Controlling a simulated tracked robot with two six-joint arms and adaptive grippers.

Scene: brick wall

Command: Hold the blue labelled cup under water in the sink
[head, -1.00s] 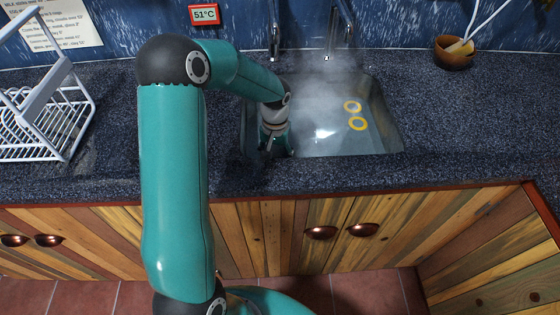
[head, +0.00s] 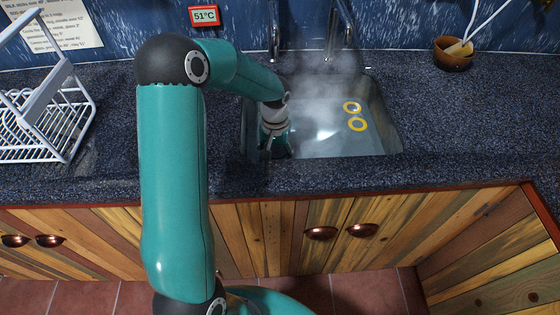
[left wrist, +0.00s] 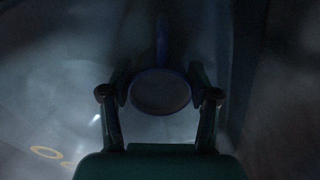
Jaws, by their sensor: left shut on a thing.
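The sink (head: 395,140) holds steaming water. My left gripper (head: 277,146) reaches down into its left part, and its lower end is hard to make out there. In the left wrist view my left gripper (left wrist: 160,82) is shut on a dark round cup (left wrist: 160,93), with one finger on each side. The cup has a bluish edge, and a blue strip like a handle shows behind it. Its label is not visible, and the dim picture does not show how deep it sits. My right gripper is not in view.
Two yellow rings (head: 357,124) lie in the sink's right part. Taps (head: 333,40) stand behind it. A red display (head: 204,15) reads 51°C. A white dish rack (head: 45,120) stands at left, a brown bowl (head: 453,58) at back right. The counter right of the sink is clear.

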